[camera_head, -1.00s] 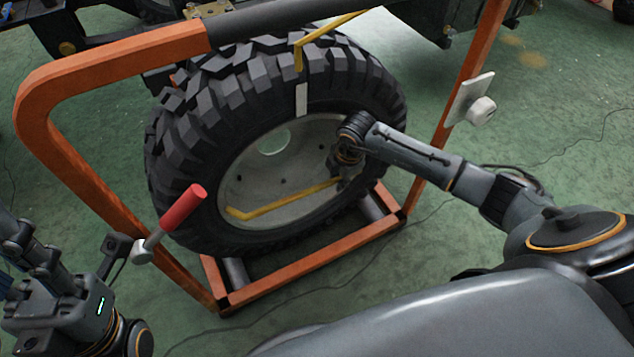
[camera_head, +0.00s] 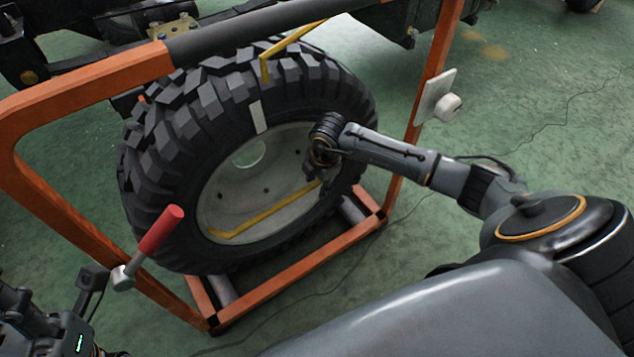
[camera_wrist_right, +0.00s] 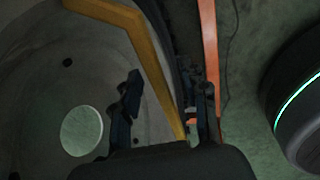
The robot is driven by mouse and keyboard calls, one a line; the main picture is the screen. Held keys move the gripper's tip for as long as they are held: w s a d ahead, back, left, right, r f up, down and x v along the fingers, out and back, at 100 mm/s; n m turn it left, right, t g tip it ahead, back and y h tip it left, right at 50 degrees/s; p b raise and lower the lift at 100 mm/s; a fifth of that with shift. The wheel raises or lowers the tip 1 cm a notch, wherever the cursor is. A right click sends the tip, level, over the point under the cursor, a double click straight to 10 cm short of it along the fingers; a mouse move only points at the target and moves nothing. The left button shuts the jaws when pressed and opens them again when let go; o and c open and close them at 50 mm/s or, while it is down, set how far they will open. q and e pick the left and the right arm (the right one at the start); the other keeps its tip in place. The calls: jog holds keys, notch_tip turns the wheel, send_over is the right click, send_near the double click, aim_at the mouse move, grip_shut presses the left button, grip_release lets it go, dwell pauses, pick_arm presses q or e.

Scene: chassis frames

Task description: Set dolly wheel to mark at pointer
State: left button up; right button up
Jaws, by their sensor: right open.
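A knobby black tyre (camera_head: 185,150) on a pale rim stands upright in the orange wheel dolly (camera_head: 80,95). A white mark (camera_head: 258,117) on the tyre sits just below and slightly left of the tip of the fixed yellow pointer (camera_head: 266,70). A yellow bar (camera_head: 255,219) crosses the wheel's face. My right gripper (camera_head: 318,186) is at the bar's right end. In the right wrist view, its open fingers (camera_wrist_right: 165,108) stand either side of the yellow bar (camera_wrist_right: 158,80); contact is unclear. My left gripper (camera_head: 35,318) is partly cut off at lower left, its fingers indistinct.
A red-handled lever (camera_head: 160,230) sticks out from the dolly's left post. A white knobbed plate (camera_head: 437,100) is on the right post. A dark vehicle chassis (camera_head: 90,40) stands behind. A thin cable crosses the green floor (camera_head: 520,125), which is open at right.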

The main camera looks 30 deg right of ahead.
notch_tip(320, 180, up, 11)
jog(key=s, duration=0.2)
jog(key=shift+f, duration=0.15)
